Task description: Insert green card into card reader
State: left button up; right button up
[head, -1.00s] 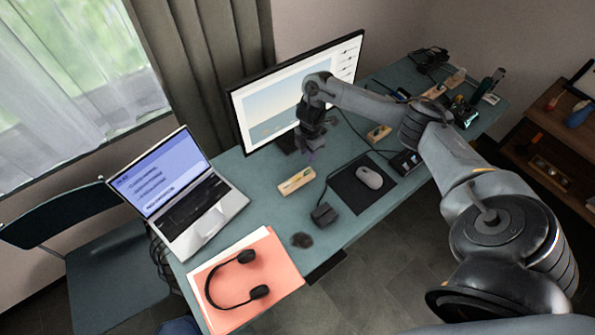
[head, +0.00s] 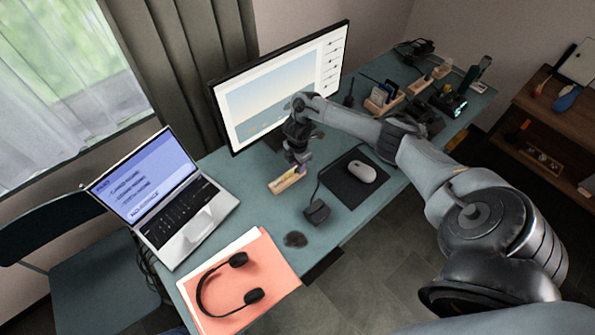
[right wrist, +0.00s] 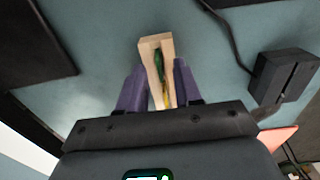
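A small wooden holder (head: 288,181) lies on the blue-green table in front of the monitor. In the right wrist view the holder (right wrist: 155,44) shows a slot with a green card (right wrist: 159,62) in it, partly hidden. My right gripper (head: 298,166) is just above the holder. Its purple fingers (right wrist: 160,82) are apart, one on each side of the holder; I cannot tell whether they touch it. A black slotted block, probably the card reader (head: 317,211), stands nearer the table's front edge; it also shows in the right wrist view (right wrist: 284,76). My left gripper is out of view.
A mouse (head: 361,172) on a black mat (head: 345,190) lies right of the reader. A monitor (head: 285,90) stands behind, a laptop (head: 175,205) at left. Headphones (head: 240,260) rest on an orange folder (head: 275,265). A cable runs beside the reader.

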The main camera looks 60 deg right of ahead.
jog(key=shift+f, duration=0.25)
jog(key=shift+c, duration=0.2)
grip_shut()
jog(key=shift+r, duration=0.15)
